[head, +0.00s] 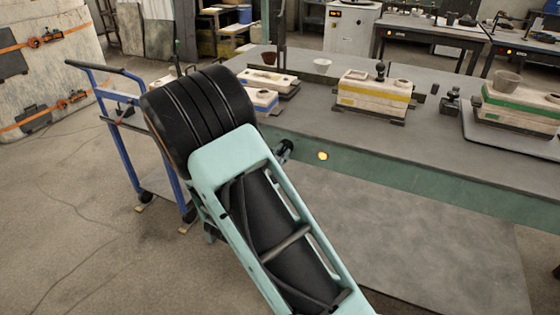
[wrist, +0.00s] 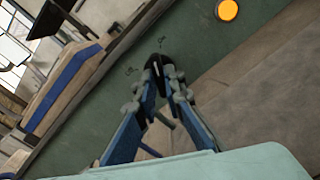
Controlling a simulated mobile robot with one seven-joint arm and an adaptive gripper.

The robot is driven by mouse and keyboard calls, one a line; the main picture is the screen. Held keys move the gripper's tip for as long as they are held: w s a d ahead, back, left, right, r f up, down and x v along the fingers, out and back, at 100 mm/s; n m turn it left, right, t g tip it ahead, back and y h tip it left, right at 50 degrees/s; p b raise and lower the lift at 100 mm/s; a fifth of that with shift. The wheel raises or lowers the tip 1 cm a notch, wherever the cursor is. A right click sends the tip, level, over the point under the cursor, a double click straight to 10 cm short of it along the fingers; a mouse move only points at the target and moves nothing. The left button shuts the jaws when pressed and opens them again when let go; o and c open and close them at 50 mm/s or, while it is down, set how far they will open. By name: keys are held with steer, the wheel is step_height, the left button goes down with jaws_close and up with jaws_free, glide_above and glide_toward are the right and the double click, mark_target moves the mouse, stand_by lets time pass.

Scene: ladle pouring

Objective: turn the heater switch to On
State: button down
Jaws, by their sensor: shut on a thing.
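The heater switch (wrist: 157,62) is a small black knob on the green side panel of the table, in the upper middle of the wrist view. Small markings beside it are too blurred to read. My gripper (wrist: 162,76) is shut on the knob, with its blue and grey fingers on both sides of it. In the head view, my gripper (head: 285,150) shows only in part at the table's edge, beyond my arm. The knob cannot be made out clearly there.
A round orange lamp (wrist: 228,10) on the panel looks lit; it also shows in the head view (head: 322,156). The grey table (head: 330,135) bears several mould blocks, including one with a yellow stripe (head: 372,95). A blue trolley (head: 125,150) stands at left.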

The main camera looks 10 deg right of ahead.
steer(key=shift+f+m+b, duration=0.1)
steer(key=shift+m+b, duration=1.2)
steer(key=shift+m, duration=0.2)
steer(key=c, duration=2)
jaws_free()
steer(key=v, duration=1.2)
